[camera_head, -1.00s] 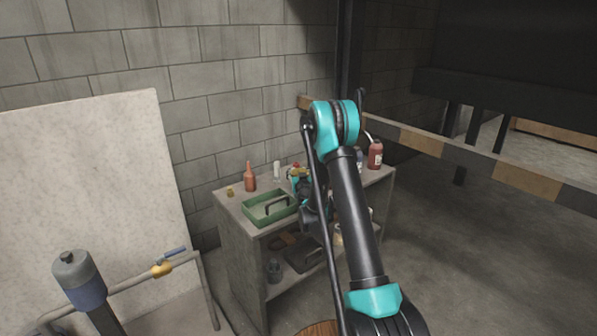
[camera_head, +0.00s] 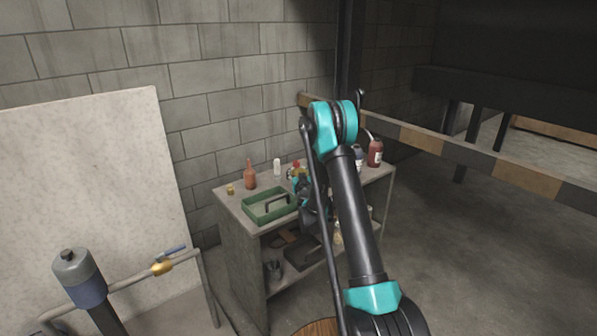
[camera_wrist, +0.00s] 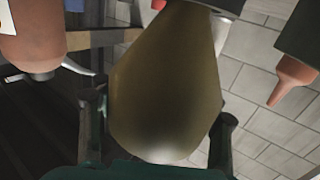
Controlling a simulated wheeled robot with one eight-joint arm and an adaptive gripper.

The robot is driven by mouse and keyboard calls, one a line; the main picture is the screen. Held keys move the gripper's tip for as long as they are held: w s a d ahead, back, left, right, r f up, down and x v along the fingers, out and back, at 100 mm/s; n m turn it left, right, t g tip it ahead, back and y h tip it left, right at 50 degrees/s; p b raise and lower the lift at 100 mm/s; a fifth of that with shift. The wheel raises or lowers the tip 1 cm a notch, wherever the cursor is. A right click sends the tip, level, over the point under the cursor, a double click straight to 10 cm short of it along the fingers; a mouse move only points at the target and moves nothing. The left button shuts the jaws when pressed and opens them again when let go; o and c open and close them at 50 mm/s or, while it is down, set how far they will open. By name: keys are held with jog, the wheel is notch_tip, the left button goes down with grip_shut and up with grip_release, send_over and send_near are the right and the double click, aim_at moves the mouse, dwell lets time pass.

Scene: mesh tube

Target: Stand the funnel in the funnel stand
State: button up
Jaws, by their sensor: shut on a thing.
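An olive-brown, tapering, smooth thing, apparently the funnel (camera_wrist: 165,85), fills the middle of the wrist view. My gripper (camera_wrist: 164,112) is shut on it, with one dark finger at each side. In the head view my gripper (camera_head: 298,186) is small and partly covered by my arm, above the back part of the cabinet top, right of the green tray. I cannot make out the funnel stand clearly in either view; the funnel and my arm cover part of the cabinet top.
The grey cabinet (camera_head: 238,252) holds a green tray (camera_head: 258,217), an orange nozzle bottle (camera_head: 250,177), a small yellow item (camera_head: 230,189), a white bottle (camera_head: 277,167) and a red bottle (camera_head: 375,154). The block wall is close behind. A striped barrier (camera_head: 465,163) runs at right.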

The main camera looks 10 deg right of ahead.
jog(key=o, duration=1.5)
jog(key=shift+o, duration=0.2)
